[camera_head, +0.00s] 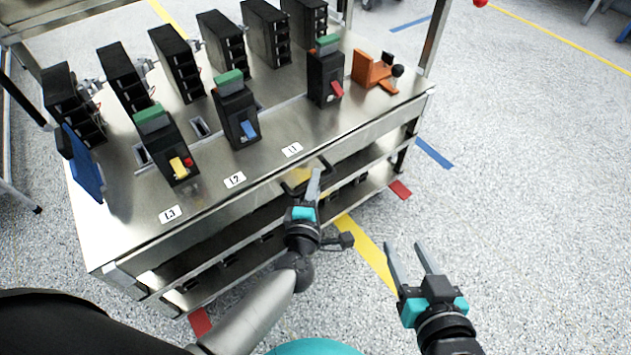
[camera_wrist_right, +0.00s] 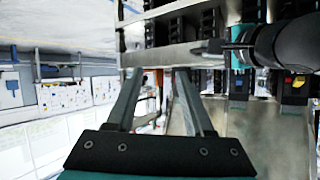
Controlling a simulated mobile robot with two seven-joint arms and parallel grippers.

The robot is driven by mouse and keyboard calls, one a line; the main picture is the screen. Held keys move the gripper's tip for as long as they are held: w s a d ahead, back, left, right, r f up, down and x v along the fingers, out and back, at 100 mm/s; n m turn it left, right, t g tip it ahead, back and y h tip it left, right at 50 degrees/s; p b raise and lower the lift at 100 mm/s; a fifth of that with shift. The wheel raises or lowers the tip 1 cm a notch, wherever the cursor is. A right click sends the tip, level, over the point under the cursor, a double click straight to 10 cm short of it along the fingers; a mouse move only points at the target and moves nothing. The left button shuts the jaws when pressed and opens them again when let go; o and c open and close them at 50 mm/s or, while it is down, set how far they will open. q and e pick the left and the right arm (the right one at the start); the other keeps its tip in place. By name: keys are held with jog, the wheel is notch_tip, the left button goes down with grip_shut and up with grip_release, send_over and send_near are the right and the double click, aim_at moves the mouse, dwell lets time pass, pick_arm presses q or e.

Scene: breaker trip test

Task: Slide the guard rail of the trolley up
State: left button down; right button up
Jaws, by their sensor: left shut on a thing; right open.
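The trolley (camera_head: 335,75) is a steel cart with a flat top and a shelf below. Its guard rail (camera_head: 375,134) looks like the metal strip along the near side, just below the top's edge; it also shows in the right wrist view (camera_wrist_right: 170,53). My left gripper (camera_head: 315,182) is shut on the rail near its middle, and the fingers hide the gripped part. My right gripper (camera_head: 411,258) is open and empty, over the floor to the right of the left gripper, apart from the trolley. Its fingers frame nothing held in the right wrist view (camera_wrist_right: 155,85).
Black breakers with yellow (camera_head: 179,168), blue (camera_head: 249,129) and red (camera_head: 337,90) levers stand on the top, with several black units behind. An orange bracket (camera_head: 372,72) sits at the far right corner, a blue panel (camera_head: 84,165) at the left. The floor to the right is clear.

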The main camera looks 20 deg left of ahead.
aim_at(320, 154)
pick_arm(q)
jog(key=shift+r+p, duration=0.55)
jog(key=shift+p, duration=0.05)
jog(key=shift+r+p, duration=0.45)
jog(key=shift+r, duration=0.05)
notch_tip(320, 154, up, 2)
jog(key=shift+p, duration=1.05)
jog(key=shift+r+p, duration=0.95)
jog(key=shift+p, duration=0.15)
jog(key=shift+w+r, duration=0.1)
jog(key=shift+r, duration=0.15)
pick_arm(e)
jog(key=s+d+f+g+h, duration=0.4)
jog(key=s+d+f+g, duration=0.1)
jog(key=d+g, duration=0.3)
jog(key=shift+s+d+f+m, duration=0.2)
jog(key=shift+s+f+m, duration=0.1)
jog(key=shift+s, duration=0.1)
pick_arm(q)
jog(key=c, duration=0.9)
grip_release()
jog(key=shift+o, duration=0.2)
